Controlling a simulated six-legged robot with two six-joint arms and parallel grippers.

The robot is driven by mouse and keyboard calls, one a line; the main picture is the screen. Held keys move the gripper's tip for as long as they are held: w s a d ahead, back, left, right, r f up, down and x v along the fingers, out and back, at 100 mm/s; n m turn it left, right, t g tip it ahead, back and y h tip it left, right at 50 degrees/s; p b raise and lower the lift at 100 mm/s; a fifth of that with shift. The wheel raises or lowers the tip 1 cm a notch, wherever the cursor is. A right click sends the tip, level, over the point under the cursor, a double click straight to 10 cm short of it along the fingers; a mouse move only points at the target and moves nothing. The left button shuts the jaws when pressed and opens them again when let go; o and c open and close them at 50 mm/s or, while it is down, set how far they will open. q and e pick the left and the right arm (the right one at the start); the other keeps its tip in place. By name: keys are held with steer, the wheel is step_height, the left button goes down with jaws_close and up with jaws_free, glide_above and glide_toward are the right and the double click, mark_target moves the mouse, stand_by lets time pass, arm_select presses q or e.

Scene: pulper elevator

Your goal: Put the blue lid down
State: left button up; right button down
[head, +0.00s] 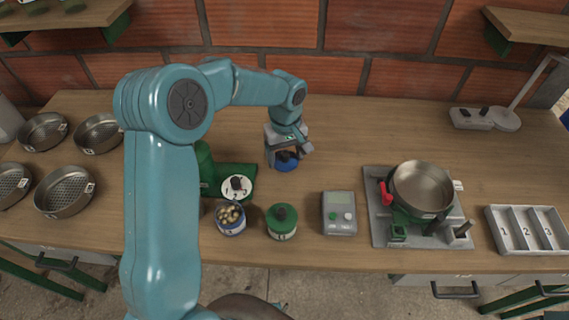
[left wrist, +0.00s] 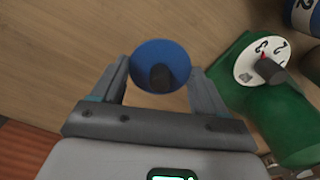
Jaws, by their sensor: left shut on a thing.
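The blue lid (head: 286,163) is a round disc with a dark knob in its middle. My left gripper (head: 285,155) is shut on it. In the left wrist view the lid (left wrist: 161,66) sits between the two fingertips. The lid is at or just above the wooden table, to the right of the green machine; I cannot tell whether it touches the wood. An open blue-banded jar (head: 230,220) of pale beans stands nearer the front. My right gripper is not in view.
The green machine with a white dial (head: 237,188) is close by on the left. A green-lidded jar (head: 282,222) and a grey meter (head: 339,213) stand in front. A pan (head: 422,187) on a stand is to the right. The table behind the lid is clear.

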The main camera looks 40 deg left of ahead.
mark_target(285, 164)
arm_select(q)
steer(key=shift+a+f, duration=0.1)
steer(key=shift+f, duration=2.15)
steer(key=shift+f, duration=0.15)
steer(key=o, duration=1)
steer(key=shift+r, duration=0.4)
step_height(285, 164, up, 11)
steer(key=shift+f, duration=0.1)
steer(key=shift+r, duration=0.45)
